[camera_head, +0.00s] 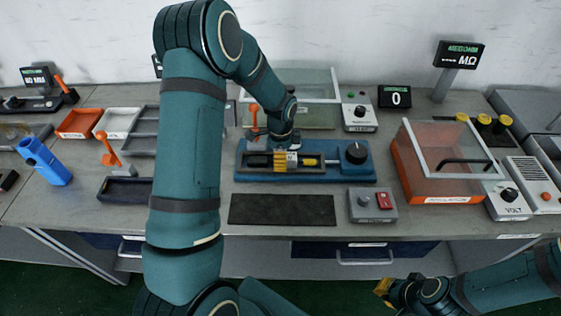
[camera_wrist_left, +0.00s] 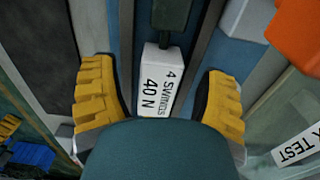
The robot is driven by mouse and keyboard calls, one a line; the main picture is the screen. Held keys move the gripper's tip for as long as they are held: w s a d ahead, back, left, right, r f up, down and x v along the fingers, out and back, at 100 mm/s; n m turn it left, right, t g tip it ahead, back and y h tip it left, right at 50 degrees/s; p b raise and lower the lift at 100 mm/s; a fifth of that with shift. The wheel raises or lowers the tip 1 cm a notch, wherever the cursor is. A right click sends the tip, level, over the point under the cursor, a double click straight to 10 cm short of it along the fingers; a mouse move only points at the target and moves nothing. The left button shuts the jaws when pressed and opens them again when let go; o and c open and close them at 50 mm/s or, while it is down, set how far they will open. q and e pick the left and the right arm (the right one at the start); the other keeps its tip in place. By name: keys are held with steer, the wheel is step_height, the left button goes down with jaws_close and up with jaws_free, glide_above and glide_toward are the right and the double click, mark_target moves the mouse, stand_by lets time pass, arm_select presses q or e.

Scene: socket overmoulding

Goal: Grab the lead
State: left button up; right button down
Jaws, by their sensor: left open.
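My left gripper (camera_head: 287,160) reaches down over a blue fixture (camera_head: 245,174) with a black knob at its right end. In the left wrist view its two yellow fingers (camera_wrist_left: 160,103) are apart, on either side of a white block (camera_wrist_left: 157,80) marked "4 SWINGS 40 N". I see no clear contact with the block. A dark piece (camera_wrist_left: 172,14) with a thin stem lies just beyond the block, in line with it; I cannot tell whether it is the lead. My wrist hides part of the fixture. My right gripper (camera_head: 383,289) hangs low at the right, in front of the table.
An orange box with a clear lid (camera_head: 430,175) stands right of the fixture. A black mat (camera_head: 282,209) and a grey switch box (camera_head: 372,204) lie in front. An orange lever (camera_head: 253,119) stands behind the fixture. Trays and a blue holder (camera_head: 45,160) are at left.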

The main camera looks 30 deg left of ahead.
arm_select(q)
jaws_close()
stand_by(0.3)
steer(key=shift+r, duration=0.15)
